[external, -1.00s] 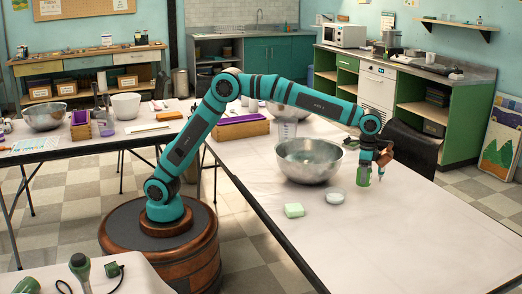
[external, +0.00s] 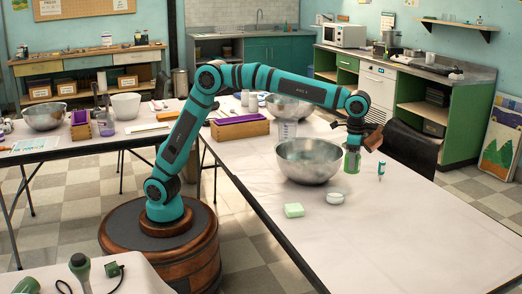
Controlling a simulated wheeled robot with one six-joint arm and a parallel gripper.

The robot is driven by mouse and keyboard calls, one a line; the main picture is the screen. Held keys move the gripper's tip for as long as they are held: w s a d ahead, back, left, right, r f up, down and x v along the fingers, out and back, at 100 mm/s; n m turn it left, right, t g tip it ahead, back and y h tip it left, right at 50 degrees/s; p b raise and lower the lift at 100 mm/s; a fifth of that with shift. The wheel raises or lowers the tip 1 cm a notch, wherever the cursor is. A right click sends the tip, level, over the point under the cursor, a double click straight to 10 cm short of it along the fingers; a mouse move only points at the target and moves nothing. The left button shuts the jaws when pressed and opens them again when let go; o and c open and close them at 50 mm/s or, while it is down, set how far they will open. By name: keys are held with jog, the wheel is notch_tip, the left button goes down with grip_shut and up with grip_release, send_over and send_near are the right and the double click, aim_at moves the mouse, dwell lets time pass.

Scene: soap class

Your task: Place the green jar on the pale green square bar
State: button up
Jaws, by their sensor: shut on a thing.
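The green jar (external: 351,162) is held in my gripper (external: 354,150), which is shut on it. The jar hangs above the table, just right of the large metal bowl (external: 309,163). The pale green square bar (external: 294,210) lies on the table in front of the bowl, to the left of and nearer the camera than the jar. Its top is bare. The fingertips are small here and partly hidden by the jar and wrist.
A round white dish (external: 335,197) sits just right of the bar. A small teal bottle (external: 381,171) stands right of the jar. A clear measuring jug (external: 287,132) and a wooden box (external: 240,127) stand behind the bowl. The front of the white table (external: 400,240) is clear.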

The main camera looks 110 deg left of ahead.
jog(key=s+d+r, duration=0.1)
jog(key=s+d, duration=0.6)
jog(key=d, duration=0.3)
send_near(295, 207)
jog(key=shift+n, duration=0.3)
notch_tip(295, 207, down, 5)
jog(key=shift+a+r, duration=0.1)
jog(key=o, duration=1.1)
notch_tip(295, 207, up, 12)
